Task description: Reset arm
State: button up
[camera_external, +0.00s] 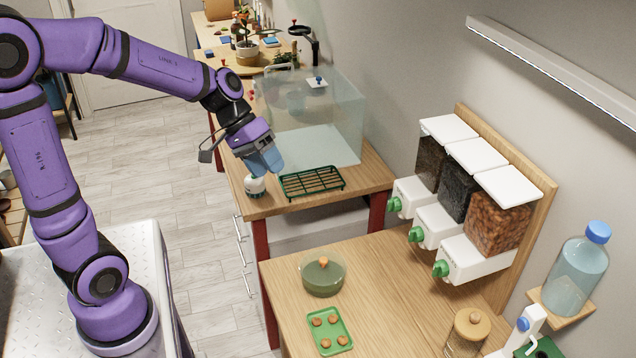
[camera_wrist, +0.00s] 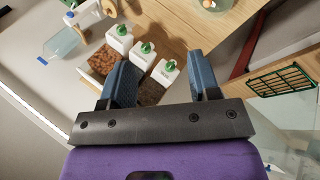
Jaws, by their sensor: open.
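My purple arm reaches from its base at the left of the external view over to the counter. My gripper (camera_external: 266,160) hangs over the near left corner of the far counter, close to the glass tank. In the wrist view its two blue fingers (camera_wrist: 162,85) are spread apart with nothing between them. Below it in the external view stands a small white and green item (camera_external: 255,186), apart from the fingers as far as I can tell.
A green rack (camera_external: 312,181) lies beside the glass tank (camera_external: 318,120). The near counter holds a green bowl (camera_external: 323,285), a green tray (camera_external: 325,345) with several brown pieces and a corked jar (camera_external: 466,335). Dispensers (camera_external: 460,258) and a water bottle (camera_external: 575,275) line the wall.

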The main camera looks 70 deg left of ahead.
jog(key=s+d+r+m+y, duration=0.2)
jog(key=s+d+m, duration=0.1)
jog(key=s, duration=0.7)
jog(key=s+d+r+m+y, duration=0.3)
jog(key=s, duration=0.6)
jog(key=shift+s+t+y, duration=0.3)
jog(key=shift+s+t, duration=0.1)
jog(key=shift+d, duration=0.1)
dwell(1.4)
